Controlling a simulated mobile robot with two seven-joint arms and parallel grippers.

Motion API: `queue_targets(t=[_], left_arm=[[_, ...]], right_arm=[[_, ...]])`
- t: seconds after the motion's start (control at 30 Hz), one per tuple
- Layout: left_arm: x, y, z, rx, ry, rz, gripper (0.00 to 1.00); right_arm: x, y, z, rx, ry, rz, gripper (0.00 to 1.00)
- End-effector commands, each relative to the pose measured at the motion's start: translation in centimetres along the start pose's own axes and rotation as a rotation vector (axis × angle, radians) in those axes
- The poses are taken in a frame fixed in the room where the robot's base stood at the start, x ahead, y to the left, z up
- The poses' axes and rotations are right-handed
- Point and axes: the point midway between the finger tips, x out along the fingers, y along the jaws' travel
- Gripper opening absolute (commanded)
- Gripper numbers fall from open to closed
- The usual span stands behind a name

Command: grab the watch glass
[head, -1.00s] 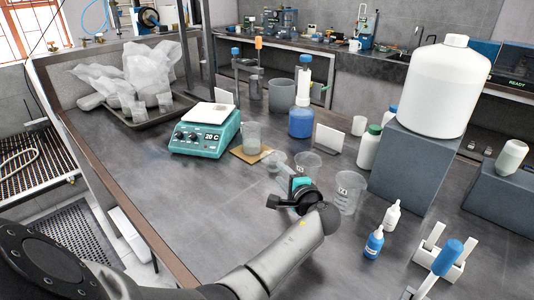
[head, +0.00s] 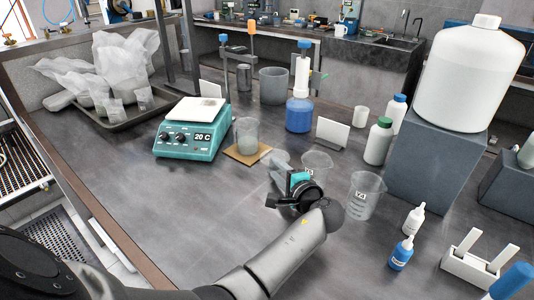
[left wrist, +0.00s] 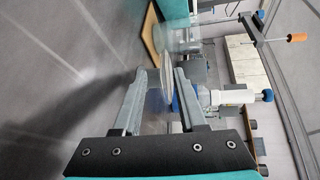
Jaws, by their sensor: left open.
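The watch glass (head: 281,158) is a small clear round piece beside the wooden board, partly hidden by my gripper in the head view. In the left wrist view the watch glass (left wrist: 167,66) shows nearly edge-on as a thin pale oval between the fingertips. My left gripper (head: 279,174) is open, with one finger on each side of it in the left wrist view (left wrist: 155,75). I cannot tell whether either finger touches it. My right gripper is not in view.
A beaker (head: 247,133) stands on the wooden board (head: 240,156), near the teal hotplate (head: 180,150). A clear glass vessel (head: 317,162) and a larger beaker (head: 364,196) stand right of my gripper. Dropper bottles (head: 402,254) stand at the front right. The bench front left is clear.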

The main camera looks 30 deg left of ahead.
Motion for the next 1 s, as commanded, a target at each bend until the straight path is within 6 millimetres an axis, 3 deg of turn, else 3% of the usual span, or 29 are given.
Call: queue_targets(t=[0.1, 0.27, 0.4, 0.63, 1.0], left_arm=[[-0.2, 0.1, -0.1, 0.000, 0.001, 0.001, 0.41], [-0.2, 0.1, -0.1, 0.000, 0.001, 0.001, 0.40], [-0.2, 0.1, -0.1, 0.000, 0.000, 0.001, 0.24], [-0.1, 0.1, -0.1, 0.000, 0.000, 0.001, 0.00], [-0.1, 0.1, 0.0, 0.001, 0.000, 0.001, 0.00]], right_arm=[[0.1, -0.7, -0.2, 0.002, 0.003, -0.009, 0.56], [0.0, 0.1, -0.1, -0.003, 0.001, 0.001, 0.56], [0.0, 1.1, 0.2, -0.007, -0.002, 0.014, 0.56], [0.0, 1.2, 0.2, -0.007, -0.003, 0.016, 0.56], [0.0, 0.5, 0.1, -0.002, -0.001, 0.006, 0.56]])
